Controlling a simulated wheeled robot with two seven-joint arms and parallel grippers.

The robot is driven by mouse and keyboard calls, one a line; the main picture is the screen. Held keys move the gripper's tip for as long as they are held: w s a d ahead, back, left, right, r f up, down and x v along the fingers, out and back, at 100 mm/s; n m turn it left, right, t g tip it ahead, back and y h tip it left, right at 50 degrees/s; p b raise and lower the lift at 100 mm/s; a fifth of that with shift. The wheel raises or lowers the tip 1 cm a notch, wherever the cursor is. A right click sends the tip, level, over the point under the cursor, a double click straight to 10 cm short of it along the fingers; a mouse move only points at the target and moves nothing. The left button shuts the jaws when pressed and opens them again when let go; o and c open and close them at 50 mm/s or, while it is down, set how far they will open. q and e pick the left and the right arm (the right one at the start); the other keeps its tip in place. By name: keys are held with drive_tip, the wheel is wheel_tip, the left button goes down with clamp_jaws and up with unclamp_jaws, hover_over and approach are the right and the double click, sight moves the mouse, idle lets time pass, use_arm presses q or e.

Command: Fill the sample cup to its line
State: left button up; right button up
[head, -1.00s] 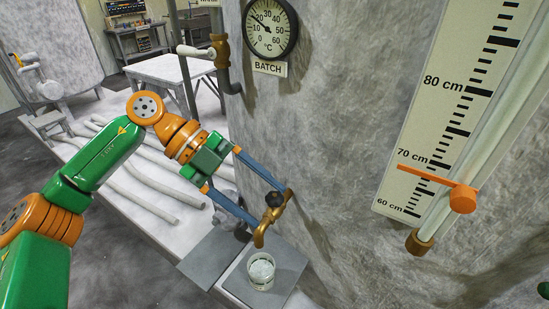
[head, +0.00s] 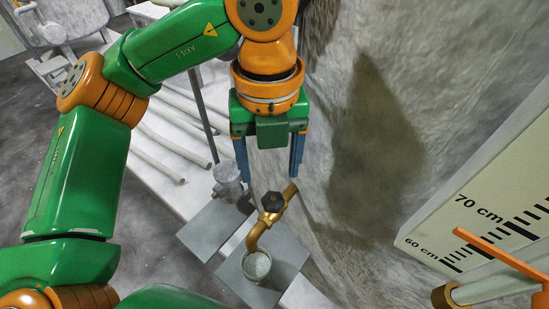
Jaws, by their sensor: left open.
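The sample cup (head: 257,269) is a small clear cup standing upright on a grey plate, beneath the spout of a brass tap (head: 254,235). Something pale shows inside it, but I cannot make out its line or exact level. The tap comes out of the grey tank wall and has a black knob (head: 273,202) on top. My left gripper (head: 270,177) is open and empty, its two blue fingers pointing down, one to each side above the knob. I cannot tell whether any stream runs from the spout. My right gripper is not in view.
The rough grey tank wall (head: 345,165) rises close behind the tap. A level scale (head: 490,225) with an orange pointer (head: 500,255) is at the right. The grey plate (head: 285,255) lies under the cup, with a metal fitting (head: 228,180) and pale pipes (head: 165,150) to the left.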

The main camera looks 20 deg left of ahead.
sight(273, 198)
use_arm(q)
drive_tip(key=f, duration=0.1)
drive_tip(key=f+b, duration=0.1)
drive_tip(key=shift+s+d+f, duration=0.3)
drive_tip(key=shift+d+f, duration=0.05)
drive_tip(key=f+b, duration=0.1)
drive_tip(key=f, duration=0.1)
drive_tip(key=f+b, duration=0.3)
drive_tip(key=shift+w+a+f, duration=0.1)
drive_tip(key=shift+w+f, duration=0.2)
drive_tip(key=shift+w, duration=0.1)
drive_tip(key=shift+f, duration=0.35)
drive_tip(key=shift+c, duration=0.2)
drive_tip(key=shift+s+r, duration=0.1)
drive_tip(key=shift+r, duration=0.2)
drive_tip(key=c, duration=0.7)
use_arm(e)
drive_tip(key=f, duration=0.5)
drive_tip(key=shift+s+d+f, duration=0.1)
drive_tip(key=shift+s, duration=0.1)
use_arm(q)
drive_tip(key=shift+c, duration=0.2)
